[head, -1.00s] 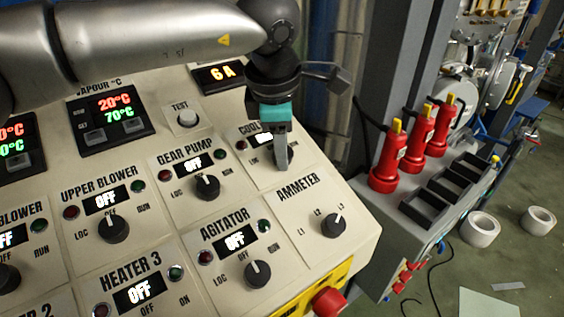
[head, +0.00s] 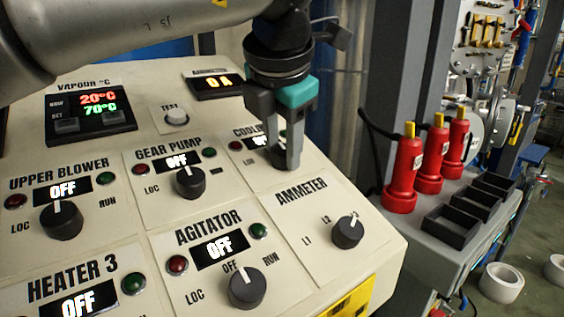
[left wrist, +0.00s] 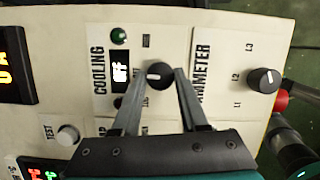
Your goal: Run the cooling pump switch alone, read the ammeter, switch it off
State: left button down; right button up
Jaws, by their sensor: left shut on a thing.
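The cooling pump knob (left wrist: 159,74) is black and sits between the fingertips of my left gripper (head: 286,162), which is shut on it. In the left wrist view the fingers (left wrist: 160,82) clasp the knob from both sides, and the cooling display (left wrist: 121,72) reads OFF. In the head view my fingers partly hide this knob and its label. The ammeter display (head: 217,84) shows 0 A in orange. The ammeter selector knob (head: 348,232) stands right of and below the gripper, turned towards the L3 side. My right gripper is not in view.
The gear pump knob (head: 190,182), agitator knob (head: 247,287) and upper blower knob (head: 61,220) are close by, their displays reading OFF. A test button (head: 176,117) lies left of the gripper. Red plugs (head: 403,177) stand on a grey box at right.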

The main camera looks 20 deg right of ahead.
pick_arm(q)
jog(key=shift+n+b, duration=0.3)
jog(key=shift+b, duration=0.05)
dwell(0.3)
jog(key=shift+c, duration=2.2)
grip_release()
jog(key=p+v, duration=0.1)
jog(key=v, duration=1.4)
jog(key=shift+s+p, duration=0.2)
jog(key=shift+p, duration=0.2)
jog(key=shift+d+r, duration=0.1)
